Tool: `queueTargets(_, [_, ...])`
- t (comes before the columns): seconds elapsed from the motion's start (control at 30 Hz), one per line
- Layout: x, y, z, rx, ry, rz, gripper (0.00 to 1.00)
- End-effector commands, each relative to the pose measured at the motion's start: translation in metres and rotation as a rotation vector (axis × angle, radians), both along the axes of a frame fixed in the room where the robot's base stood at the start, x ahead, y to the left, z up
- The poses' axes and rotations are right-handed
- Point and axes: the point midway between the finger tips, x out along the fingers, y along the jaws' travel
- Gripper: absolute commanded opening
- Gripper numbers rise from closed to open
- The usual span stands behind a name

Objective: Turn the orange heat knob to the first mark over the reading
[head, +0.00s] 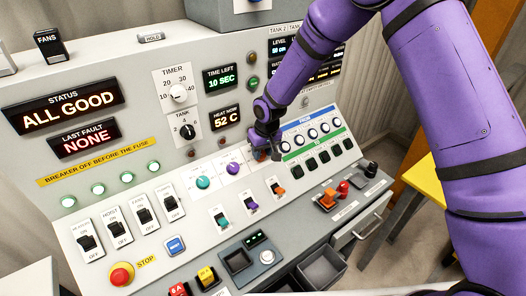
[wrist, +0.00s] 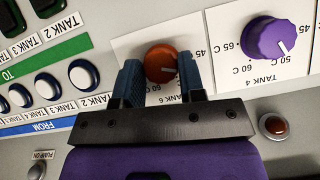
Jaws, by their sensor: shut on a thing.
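The orange heat knob (wrist: 160,63) sits on a white dial plate on the panel. In the wrist view my gripper (wrist: 160,80) has one finger on each side of the knob and is shut on it. The white pointer line on the knob aims to the lower right of that picture, and the right finger hides part of the scale. In the head view my gripper (head: 265,150) covers most of the knob.
A purple knob (wrist: 283,38) stands beside the orange one, and a teal knob (head: 203,183) is farther left in the head view. Round FROM buttons (wrist: 84,76) are close by my gripper. A small red-brown button or lamp (wrist: 275,126) is on the panel near it.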

Motion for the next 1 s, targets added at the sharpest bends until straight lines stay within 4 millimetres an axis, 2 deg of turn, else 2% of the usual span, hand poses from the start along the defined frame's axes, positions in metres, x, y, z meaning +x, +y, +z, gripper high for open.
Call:
queueTargets(0.43, [-0.0021,0.0022,-0.0006,-0.161,-0.108,0.243,0.13])
queueTargets(1.0, [-0.0023,0.0012,-0.0013,-0.207,-0.137,0.31,0.13])
